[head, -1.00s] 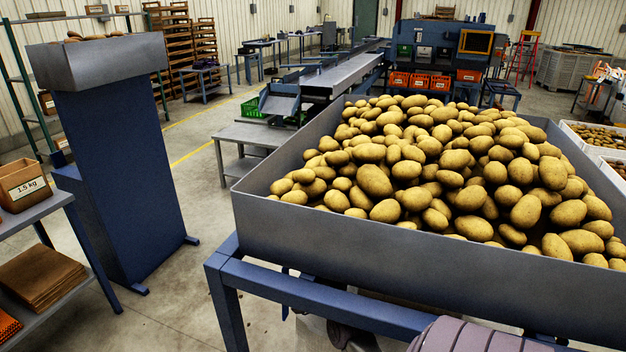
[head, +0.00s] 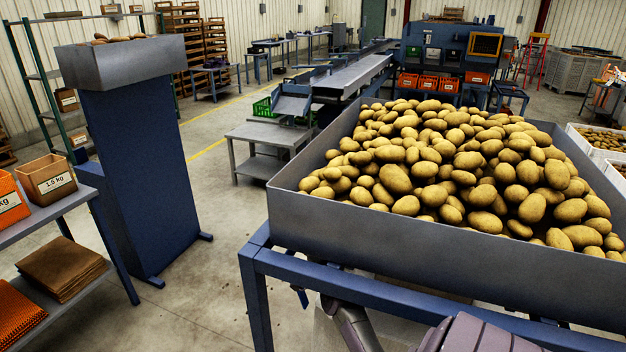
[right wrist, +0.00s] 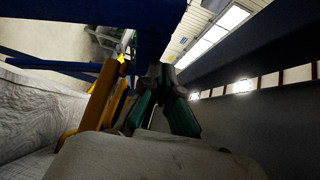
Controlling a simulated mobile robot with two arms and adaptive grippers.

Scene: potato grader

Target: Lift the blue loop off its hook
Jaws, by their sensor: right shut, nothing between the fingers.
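I cannot make out the blue loop or its hook for certain in either view. In the head view a small dark blue shape (head: 300,297) shows under the bin's frame; I cannot tell what it is. In the right wrist view my right gripper (right wrist: 165,100) has its dark teal fingers together with nothing between them. It is close to a dark blue bar (right wrist: 145,25), and a yellow-orange part (right wrist: 100,95) stands to its left. My left gripper is not in view.
A grey bin (head: 420,240) full of potatoes stands on a blue frame (head: 340,287). A tall blue stand (head: 140,180) is left of it, with open floor between. A shelf table (head: 40,220) at the left holds brown and orange boxes.

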